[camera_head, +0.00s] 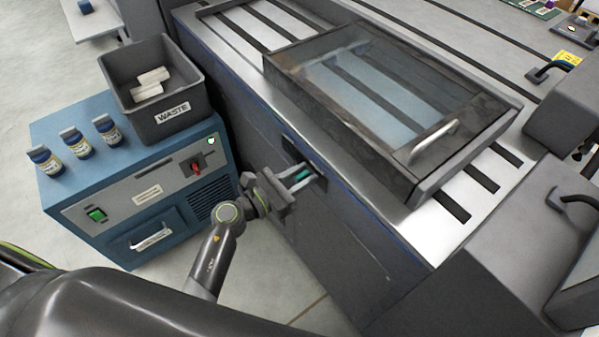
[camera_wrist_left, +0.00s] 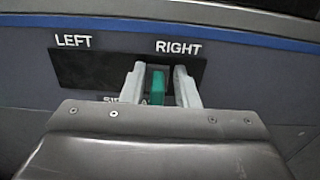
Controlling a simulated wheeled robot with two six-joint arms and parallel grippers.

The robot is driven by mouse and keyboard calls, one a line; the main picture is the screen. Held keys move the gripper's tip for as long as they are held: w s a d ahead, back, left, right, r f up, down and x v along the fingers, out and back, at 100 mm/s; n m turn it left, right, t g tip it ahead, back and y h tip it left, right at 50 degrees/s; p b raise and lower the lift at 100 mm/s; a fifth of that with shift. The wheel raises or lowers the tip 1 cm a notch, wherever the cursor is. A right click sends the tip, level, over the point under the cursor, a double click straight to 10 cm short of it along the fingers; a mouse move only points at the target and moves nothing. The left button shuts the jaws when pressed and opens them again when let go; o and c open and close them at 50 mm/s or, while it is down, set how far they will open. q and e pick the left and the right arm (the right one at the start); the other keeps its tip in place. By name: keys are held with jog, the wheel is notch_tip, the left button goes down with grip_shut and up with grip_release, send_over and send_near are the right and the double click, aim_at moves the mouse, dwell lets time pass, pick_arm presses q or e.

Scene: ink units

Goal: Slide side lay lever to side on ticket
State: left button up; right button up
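The side lay lever, a green tab, shows in the left wrist view (camera_wrist_left: 158,87) on a dark plate (camera_wrist_left: 90,70) marked LEFT and RIGHT, below the left part of the word RIGHT. In the head view the green lever (camera_head: 303,175) sits on the side of the grey machine. My left gripper (camera_head: 302,180) reaches to it, its two fingers on either side of the lever with a narrow gap visible at each side. Part of the label below the plate is hidden by the gripper. My right gripper is not in view. No ticket can be made out with certainty.
A blue cabinet (camera_head: 75,185) with a WASTE bin (camera_head: 165,122) and several small jars stands left of my left arm. The machine's top carries a clear-lidded frame (camera_head: 436,188) with a handle. A grey housing (camera_head: 500,250) stands at the right. Floor shows between cabinet and machine.

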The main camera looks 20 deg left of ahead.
pick_arm(q)
jog(key=shift+o, duration=0.7)
jog(key=shift+s+d, duration=0.15)
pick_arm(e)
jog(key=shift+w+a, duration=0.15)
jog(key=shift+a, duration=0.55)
pick_arm(q)
jog(key=shift+a, duration=0.2)
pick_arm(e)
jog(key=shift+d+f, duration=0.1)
pick_arm(q)
jog(key=shift+s+a+f, duration=0.1)
jog(key=shift+s+a, duration=0.15)
jog(key=shift+s, duration=0.05)
jog(key=b+v, duration=0.3)
jog(key=v, duration=1.3)
jog(key=shift+s, duration=0.2)
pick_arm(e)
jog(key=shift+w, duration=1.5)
pick_arm(q)
jog(key=shift+a, duration=0.15)
